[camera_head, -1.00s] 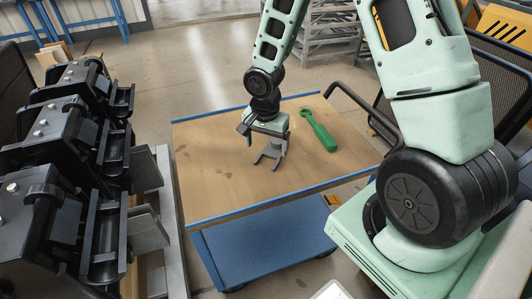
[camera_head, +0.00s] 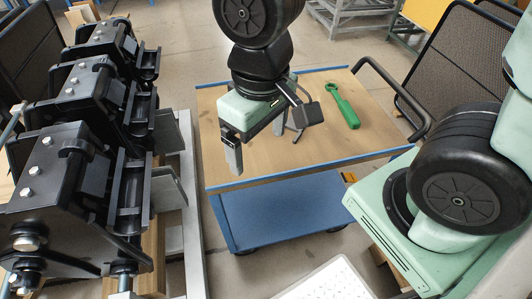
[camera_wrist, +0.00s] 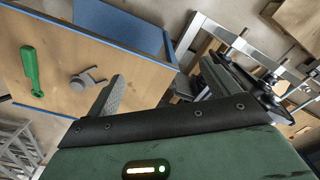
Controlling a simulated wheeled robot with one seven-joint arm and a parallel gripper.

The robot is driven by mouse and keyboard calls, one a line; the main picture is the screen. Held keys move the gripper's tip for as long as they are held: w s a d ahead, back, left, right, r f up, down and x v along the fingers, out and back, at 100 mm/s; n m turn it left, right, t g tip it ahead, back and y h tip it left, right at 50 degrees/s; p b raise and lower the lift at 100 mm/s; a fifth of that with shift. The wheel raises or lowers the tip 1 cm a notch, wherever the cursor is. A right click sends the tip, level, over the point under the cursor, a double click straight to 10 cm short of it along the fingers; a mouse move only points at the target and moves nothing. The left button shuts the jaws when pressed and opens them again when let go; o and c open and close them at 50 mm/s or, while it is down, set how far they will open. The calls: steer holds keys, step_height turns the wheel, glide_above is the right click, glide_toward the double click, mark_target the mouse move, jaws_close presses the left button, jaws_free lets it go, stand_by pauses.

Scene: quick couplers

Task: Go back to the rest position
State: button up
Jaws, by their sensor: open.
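My gripper (camera_head: 262,145) hangs in the air in front of the wooden-topped cart (camera_head: 225,103), tilted, with its jaws apart and nothing seen between them. A green wrench-like tool (camera_head: 343,104) lies on the right part of the cart top and also shows in the wrist view (camera_wrist: 31,72). A small grey part (camera_wrist: 87,79) lies on the cart top near the tool; in the head view it is mostly hidden behind my gripper.
Several black couplers (camera_head: 92,77) stand in a row at left on a grey-framed rack (camera_head: 194,205). The cart has a blue lower shelf (camera_head: 270,205). A black mesh panel (camera_head: 445,62) stands at right. Grey racks (camera_head: 365,18) stand behind, with bare floor between.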

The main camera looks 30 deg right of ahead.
steer(key=s+n, duration=0.1)
steer(key=s+a+n, duration=0.1)
steer(key=s, duration=0.1)
steer(key=s+r+n, duration=0.1)
steer(key=shift+s+a+r, duration=0.1)
steer(key=shift+s+a, duration=0.15)
steer(key=shift+s, duration=0.1)
steer(key=shift+r, duration=0.1)
